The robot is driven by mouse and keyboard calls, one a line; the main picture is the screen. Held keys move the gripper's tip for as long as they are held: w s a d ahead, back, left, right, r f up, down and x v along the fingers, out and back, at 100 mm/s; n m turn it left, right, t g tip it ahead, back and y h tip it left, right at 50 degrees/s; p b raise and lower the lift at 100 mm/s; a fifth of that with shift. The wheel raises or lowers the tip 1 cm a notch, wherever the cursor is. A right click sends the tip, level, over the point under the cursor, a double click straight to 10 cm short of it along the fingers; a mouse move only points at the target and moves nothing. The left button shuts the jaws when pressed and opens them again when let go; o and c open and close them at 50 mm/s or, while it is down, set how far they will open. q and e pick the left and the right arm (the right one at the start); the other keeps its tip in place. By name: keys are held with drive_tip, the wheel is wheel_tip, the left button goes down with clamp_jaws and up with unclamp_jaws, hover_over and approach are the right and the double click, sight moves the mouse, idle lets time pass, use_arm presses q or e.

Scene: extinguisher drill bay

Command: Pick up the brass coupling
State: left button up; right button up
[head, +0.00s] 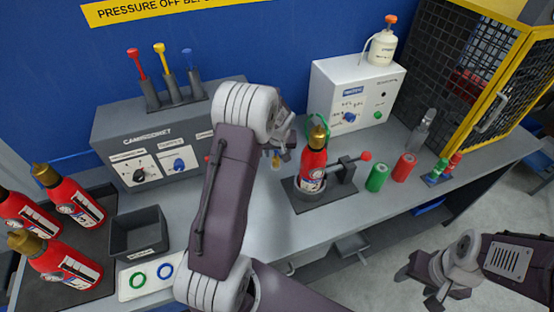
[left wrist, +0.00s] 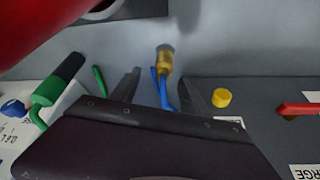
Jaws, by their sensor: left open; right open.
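The brass coupling (left wrist: 165,60) is a small gold cylinder on the end of a blue hose (left wrist: 161,88) in the left wrist view. It lies over the grey bench, just beyond and between my left fingertips. In the head view the coupling (head: 276,163) shows small just below my left gripper (head: 287,150). My left gripper, also in the left wrist view (left wrist: 159,78), is open, with its fingers either side of the hose; I cannot tell whether they touch it. My right gripper (head: 408,274) is open and empty at the lower right, off the bench.
A red extinguisher (head: 312,167) stands in a clamp close right of my left gripper. A white box (head: 335,100) and grey control box (head: 115,125) stand behind. More extinguishers (head: 75,200) and a black bin (head: 140,232) are left. Green (head: 377,178) and red (head: 404,167) cylinders stand right.

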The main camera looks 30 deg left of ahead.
sight(276, 157)
use_arm(q)
drive_tip(key=shift+s+a+f, duration=0.15)
drive_tip(key=shift+f, duration=0.15)
drive_tip(key=x, duration=0.3)
drive_tip(key=shift+s+f+p, duration=0.15)
drive_tip(key=shift+f+p, duration=0.2)
drive_tip(key=shift+p, duration=0.05)
drive_tip(key=shift+w+a+f, duration=0.15)
drive_tip(key=shift+w+f, duration=0.15)
drive_tip(key=shift+s+r, duration=0.15)
drive_tip(key=shift+s, duration=0.05)
drive_tip(key=c, duration=1.1)
clamp_jaws()
use_arm(e)
drive_tip(key=shift+s+r, duration=0.3)
drive_tip(key=shift+r, duration=0.2)
use_arm(q)
drive_tip(key=shift+w, duration=0.1)
